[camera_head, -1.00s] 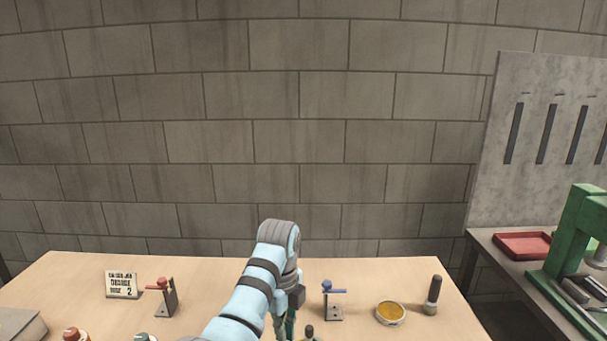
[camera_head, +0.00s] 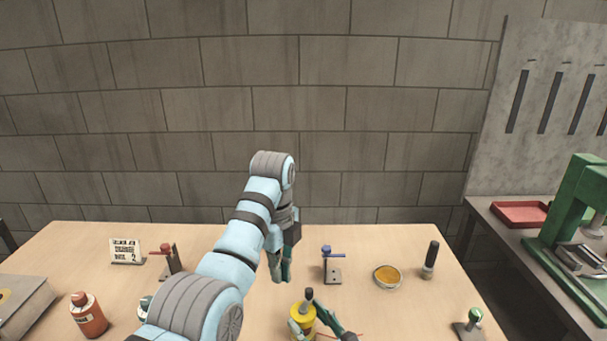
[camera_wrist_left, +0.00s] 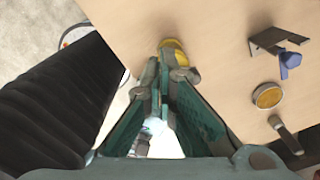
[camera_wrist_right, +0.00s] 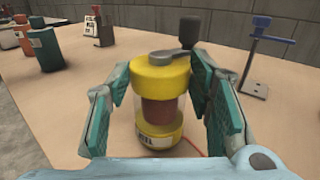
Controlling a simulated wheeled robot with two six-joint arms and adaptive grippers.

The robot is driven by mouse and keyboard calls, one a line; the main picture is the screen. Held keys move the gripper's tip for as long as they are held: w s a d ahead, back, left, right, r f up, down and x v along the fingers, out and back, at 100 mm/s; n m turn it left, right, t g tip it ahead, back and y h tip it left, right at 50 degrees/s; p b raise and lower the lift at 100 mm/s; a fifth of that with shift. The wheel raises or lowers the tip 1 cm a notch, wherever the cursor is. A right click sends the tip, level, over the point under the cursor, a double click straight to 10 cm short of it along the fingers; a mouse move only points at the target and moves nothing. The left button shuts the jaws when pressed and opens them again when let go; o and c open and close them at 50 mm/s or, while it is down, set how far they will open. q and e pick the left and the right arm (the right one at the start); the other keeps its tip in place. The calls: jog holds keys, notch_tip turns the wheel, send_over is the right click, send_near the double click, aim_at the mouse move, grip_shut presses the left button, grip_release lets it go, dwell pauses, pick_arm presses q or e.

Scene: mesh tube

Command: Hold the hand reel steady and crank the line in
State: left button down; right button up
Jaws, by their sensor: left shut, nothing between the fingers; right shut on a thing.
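The hand reel (camera_head: 302,317) is yellow with a dark knob (camera_head: 309,294) on top. In the right wrist view the reel (camera_wrist_right: 161,76) stands upright, with a clear middle around a reddish-brown spool. Its grey crank arm (camera_wrist_right: 170,57) points right to the dark upright knob (camera_wrist_right: 189,31). My right gripper (camera_wrist_right: 155,95) is shut on the reel, one finger on each side. My left gripper (camera_head: 280,279) is shut and empty, above and behind the reel, apart from the knob. In the left wrist view the reel's yellow edge (camera_wrist_left: 174,46) is partly hidden behind the fingertips.
A blue-topped stand (camera_head: 332,266), an amber dish (camera_head: 387,277) and a dark cylinder (camera_head: 430,260) stand right of the reel. A red line (camera_head: 348,335) lies beside it. A red-topped stand (camera_head: 171,262), a sign (camera_head: 126,250) and an orange bottle (camera_head: 88,315) stand left.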

aim_at(306, 300)
pick_arm(q)
notch_tip(306, 300, down, 6)
jog(key=shift+a, duration=0.2)
dwell(0.5)
jog(key=shift+d, duration=0.6)
dwell(0.7)
jog(key=shift+a+r, duration=0.6)
jog(key=shift+r, duration=2.85)
notch_tip(306, 300, down, 7)
